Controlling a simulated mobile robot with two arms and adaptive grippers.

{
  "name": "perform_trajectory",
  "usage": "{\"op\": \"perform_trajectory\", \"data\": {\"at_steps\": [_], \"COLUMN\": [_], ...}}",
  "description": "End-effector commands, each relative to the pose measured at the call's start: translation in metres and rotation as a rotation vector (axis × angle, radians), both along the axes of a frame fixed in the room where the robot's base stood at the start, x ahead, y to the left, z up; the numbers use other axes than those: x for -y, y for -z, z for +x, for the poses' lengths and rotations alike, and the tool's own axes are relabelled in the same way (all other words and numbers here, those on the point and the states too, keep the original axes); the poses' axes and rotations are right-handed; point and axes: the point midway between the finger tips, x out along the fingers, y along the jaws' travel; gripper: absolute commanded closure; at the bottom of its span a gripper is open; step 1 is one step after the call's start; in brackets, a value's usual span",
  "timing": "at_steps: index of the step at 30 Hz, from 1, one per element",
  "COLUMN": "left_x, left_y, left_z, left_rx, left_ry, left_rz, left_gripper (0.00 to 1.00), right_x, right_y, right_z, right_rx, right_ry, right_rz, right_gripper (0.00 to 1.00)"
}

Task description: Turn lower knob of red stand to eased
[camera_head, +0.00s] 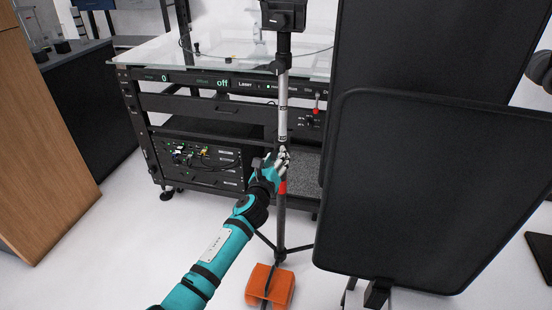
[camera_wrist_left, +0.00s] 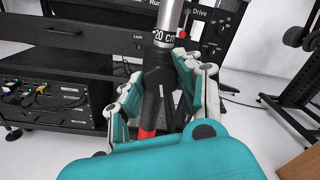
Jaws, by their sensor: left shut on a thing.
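The stand (camera_head: 282,215) is an upright pole on a tripod base, with a silver upper tube, a black lower tube and a red band (camera_head: 282,187). It also shows in the left wrist view, where a black collar (camera_wrist_left: 158,64) sits under the "20 cm" mark and a bit of red (camera_wrist_left: 147,132) shows lower down. My left gripper (camera_head: 281,157) is at this collar, its fingers (camera_wrist_left: 165,88) on either side of the pole and shut on the lower knob. The knob itself is mostly hidden by the fingers, so its setting cannot be read. My right gripper is not in view.
An orange weight (camera_head: 258,287) lies over the stand's feet. Behind the stand is a black equipment rack (camera_head: 205,130) with a glass top. Large black panels (camera_head: 430,190) stand close on the right. A wooden cabinet (camera_head: 35,140) is at the left. White floor lies open between.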

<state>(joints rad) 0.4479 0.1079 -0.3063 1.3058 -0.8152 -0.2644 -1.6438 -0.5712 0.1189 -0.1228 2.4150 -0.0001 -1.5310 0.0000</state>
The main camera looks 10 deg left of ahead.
Motion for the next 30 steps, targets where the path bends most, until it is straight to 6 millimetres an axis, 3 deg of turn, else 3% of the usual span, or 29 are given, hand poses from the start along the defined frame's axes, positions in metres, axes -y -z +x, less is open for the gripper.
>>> {"op": "perform_trajectory", "data": {"at_steps": [30], "left_x": [-0.0014], "left_y": [0.0024], "left_z": [-0.0001], "left_rx": [-0.039], "left_ry": [-0.003], "left_rz": [-0.959], "left_gripper": [0.97], "right_x": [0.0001], "right_y": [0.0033], "right_z": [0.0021], "right_rx": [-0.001], "right_ry": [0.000], "right_rz": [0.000], "right_gripper": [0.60]}}
